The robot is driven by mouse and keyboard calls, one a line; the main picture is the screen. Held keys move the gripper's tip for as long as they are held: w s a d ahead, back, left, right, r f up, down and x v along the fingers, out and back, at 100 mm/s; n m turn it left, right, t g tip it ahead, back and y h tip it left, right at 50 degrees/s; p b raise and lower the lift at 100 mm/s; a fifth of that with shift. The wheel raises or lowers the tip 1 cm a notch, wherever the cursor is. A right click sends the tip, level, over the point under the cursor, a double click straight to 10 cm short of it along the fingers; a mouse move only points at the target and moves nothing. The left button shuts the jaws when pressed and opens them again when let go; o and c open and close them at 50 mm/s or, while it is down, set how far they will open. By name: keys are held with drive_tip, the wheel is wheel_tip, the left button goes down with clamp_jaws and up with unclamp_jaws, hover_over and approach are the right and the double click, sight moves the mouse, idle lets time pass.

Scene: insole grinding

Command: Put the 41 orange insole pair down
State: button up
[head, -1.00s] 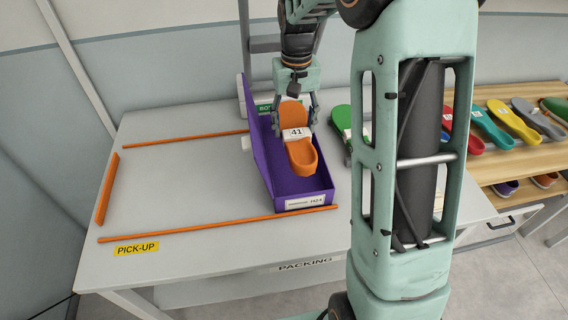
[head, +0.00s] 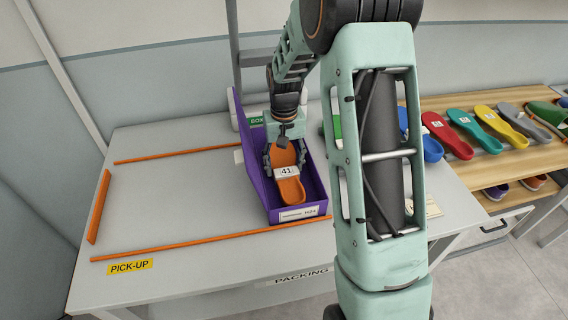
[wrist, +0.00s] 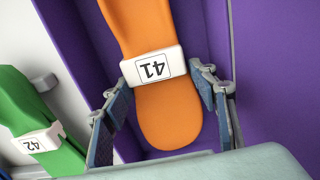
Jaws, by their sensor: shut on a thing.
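The orange insole pair (head: 289,188) carries a white band marked 41. It is inside the open purple box (head: 315,192) on the packing table. My gripper (head: 285,160) is shut on the pair from above, its fingers at the two sides of the band. In the wrist view the orange insole pair (wrist: 167,115) lies between the two fingers of my gripper (wrist: 160,108), with the purple box (wrist: 275,70) around it. Whether the pair touches the box floor I cannot tell.
A green pair marked 42 (wrist: 38,140) lies beside the box. Orange strips, such as the front one (head: 200,240), mark the PICK-UP area (head: 130,266), and the table between them is clear. A wooden rack (head: 540,155) with colored insoles stands at the right.

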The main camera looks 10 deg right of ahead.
sight(284, 168)
drive_tip(key=shift+f, duration=0.15)
drive_tip(key=o, duration=0.9)
drive_tip(key=shift+o, duration=0.2)
drive_tip(key=shift+r, duration=0.2)
wheel_tip(284, 168, up, 12)
